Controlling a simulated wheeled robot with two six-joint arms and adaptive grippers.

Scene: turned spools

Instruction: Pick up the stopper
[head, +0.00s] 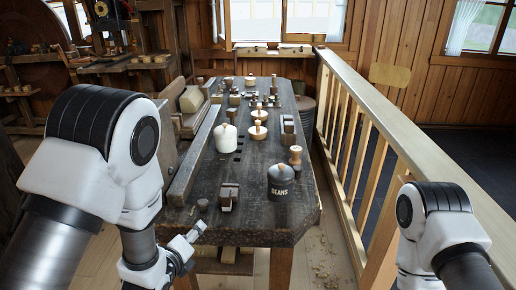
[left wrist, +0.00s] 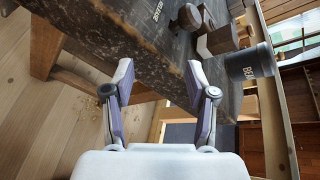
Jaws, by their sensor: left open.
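A small dark brown turned piece with a wide round head, which looks like the stopper (head: 202,204), stands near the front left corner of the dark workbench (head: 250,222). In the left wrist view the stopper (left wrist: 187,17) is at the top, beyond the fingers and nothing touches it. My left gripper (head: 187,242) is in front of the bench's front edge, below and left of the stopper in the head view. In its wrist view the gripper (left wrist: 159,78) has its fingers wide apart with nothing between them. My right gripper is out of view.
A wooden block (head: 229,197) and a dark BEANS jar (head: 281,183) stand right of the stopper. A white jar (head: 226,138) and several turned pieces are farther back. A wooden railing (head: 380,130) runs along the right. The floor has shavings (head: 325,260).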

